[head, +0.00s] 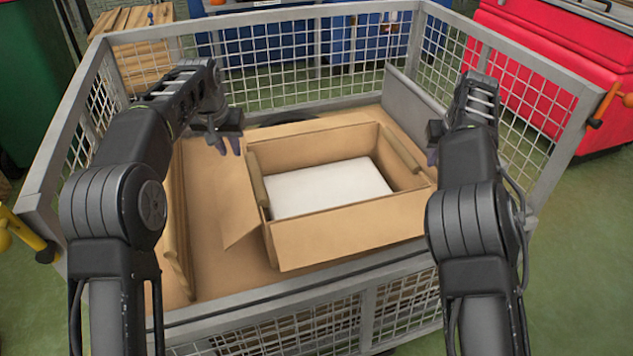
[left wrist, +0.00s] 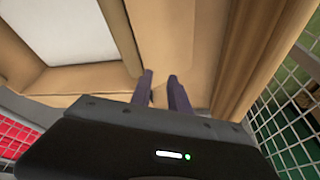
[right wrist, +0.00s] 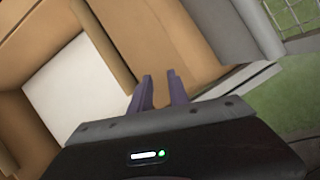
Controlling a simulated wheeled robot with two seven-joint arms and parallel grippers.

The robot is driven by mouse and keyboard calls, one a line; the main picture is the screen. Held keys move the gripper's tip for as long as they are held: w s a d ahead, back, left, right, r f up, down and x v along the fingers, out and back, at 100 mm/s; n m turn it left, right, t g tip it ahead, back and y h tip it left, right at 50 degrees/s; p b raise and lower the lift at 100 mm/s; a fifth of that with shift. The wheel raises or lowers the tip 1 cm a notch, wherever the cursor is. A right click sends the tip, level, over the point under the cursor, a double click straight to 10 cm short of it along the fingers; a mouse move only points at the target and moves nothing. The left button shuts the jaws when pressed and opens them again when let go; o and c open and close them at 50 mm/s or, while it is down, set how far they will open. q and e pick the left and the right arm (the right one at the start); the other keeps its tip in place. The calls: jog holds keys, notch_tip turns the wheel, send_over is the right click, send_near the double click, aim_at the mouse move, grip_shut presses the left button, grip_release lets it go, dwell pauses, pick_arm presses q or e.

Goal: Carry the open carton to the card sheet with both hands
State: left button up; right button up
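The open carton (head: 345,222) is a brown box with flaps folded outward, and a white flat-topped block (head: 330,187) lies inside. It also shows in the left wrist view (left wrist: 85,78) and the right wrist view (right wrist: 165,35). My left gripper (head: 226,146) is open and empty above the carton's left side, apart from its wall in the head view. My right gripper (right wrist: 160,90) is open and empty near the carton's right side; the head view mostly hides its fingers. Tan board (head: 205,250) covers the floor under the carton; I cannot tell whether this is the card sheet.
The carton stands inside a grey mesh-sided cage (head: 270,308) whose rim surrounds both forearms' reach. Tan boards (head: 174,220) lean along its left wall. A red bin (head: 530,65) stands outside right, a blue container (head: 275,40) behind. Bare board lies left of the carton.

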pick_arm(q)
jog(key=v, duration=1)
jog(key=shift+s+r, duration=0.1)
jog(key=shift+r, duration=0.05)
pick_arm(e)
jog(key=v, duration=1.2)
